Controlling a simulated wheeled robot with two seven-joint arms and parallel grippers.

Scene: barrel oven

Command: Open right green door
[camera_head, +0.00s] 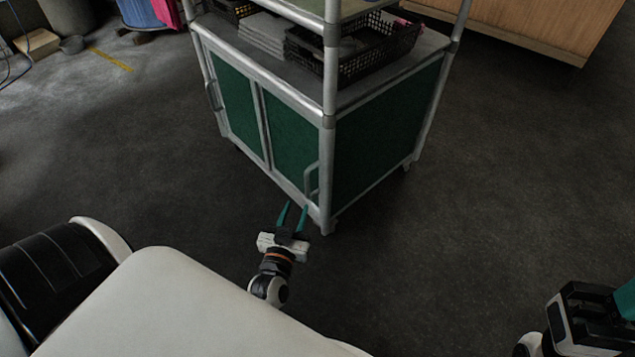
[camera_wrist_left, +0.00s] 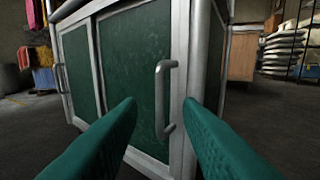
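The right green door (camera_head: 291,135) is the right of two green panels on the front of a grey-framed cart, and it looks shut. Its vertical metal handle (camera_head: 311,181) is near the cart's front corner post. In the left wrist view the handle (camera_wrist_left: 161,100) appears between the two teal fingers, beyond their tips. My left gripper (camera_head: 293,208) is open and empty, just in front of and below the handle, apparently not touching it. My right gripper (camera_head: 622,305) is partly in view at the lower right, away from the cart; its fingers are cut off by the frame edge.
The left green door (camera_head: 236,103) has its own handle (camera_head: 212,95) at its left edge. A black basket (camera_head: 355,55) sits on the cart's shelf. A wooden cabinet (camera_head: 530,25) stands behind. The dark floor around the cart is clear.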

